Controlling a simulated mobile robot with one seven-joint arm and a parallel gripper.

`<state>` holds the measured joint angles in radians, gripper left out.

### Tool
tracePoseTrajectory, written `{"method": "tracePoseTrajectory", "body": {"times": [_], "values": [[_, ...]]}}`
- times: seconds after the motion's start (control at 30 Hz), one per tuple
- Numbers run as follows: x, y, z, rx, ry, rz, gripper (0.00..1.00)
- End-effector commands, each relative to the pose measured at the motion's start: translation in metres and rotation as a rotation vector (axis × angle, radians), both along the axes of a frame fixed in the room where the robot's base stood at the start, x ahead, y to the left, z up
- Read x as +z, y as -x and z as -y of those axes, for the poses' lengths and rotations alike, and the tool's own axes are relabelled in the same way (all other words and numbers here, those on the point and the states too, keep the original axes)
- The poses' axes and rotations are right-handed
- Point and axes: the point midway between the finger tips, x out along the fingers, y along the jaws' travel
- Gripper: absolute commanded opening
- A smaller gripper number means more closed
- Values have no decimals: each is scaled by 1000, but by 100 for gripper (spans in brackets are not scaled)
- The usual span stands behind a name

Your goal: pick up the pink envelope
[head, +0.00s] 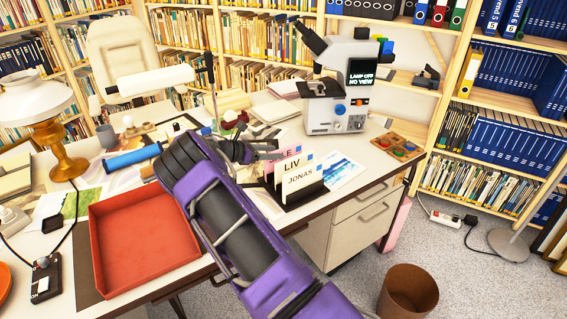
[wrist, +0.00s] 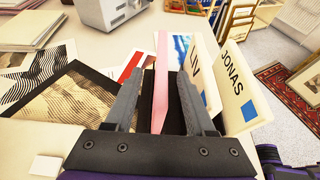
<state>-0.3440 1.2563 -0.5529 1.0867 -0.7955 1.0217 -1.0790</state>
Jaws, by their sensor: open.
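The pink envelope (head: 289,163) stands upright at the back of a black letter rack (head: 305,197), behind cream envelopes marked LIV (head: 293,168) and JONAS (head: 300,181). In the wrist view the pink envelope (wrist: 161,75) shows nearly edge-on, between my open fingers. My gripper (head: 262,150) is at the rack's left side in the head view; the fingers (wrist: 159,85) also show in the wrist view. LIV (wrist: 205,72) and JONAS (wrist: 236,85) are outside the right finger. Whether either finger touches the pink envelope, I cannot tell. Its lower part is hidden.
A microscope (head: 335,105) stands behind the rack. A wooden tray with coloured discs (head: 398,147) is at the right. A brown bin (head: 408,292) stands on the floor.

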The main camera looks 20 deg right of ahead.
Motion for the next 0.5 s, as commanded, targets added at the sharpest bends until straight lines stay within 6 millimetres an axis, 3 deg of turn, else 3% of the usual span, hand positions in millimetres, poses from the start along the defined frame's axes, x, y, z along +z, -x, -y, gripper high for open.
{"method": "tracePoseTrajectory", "body": {"times": [0.3, 0.5], "values": [[-14, -4, 42, -1, 0, 1, 55], [-15, -5, 45, 0, 0, 1, 55]]}}
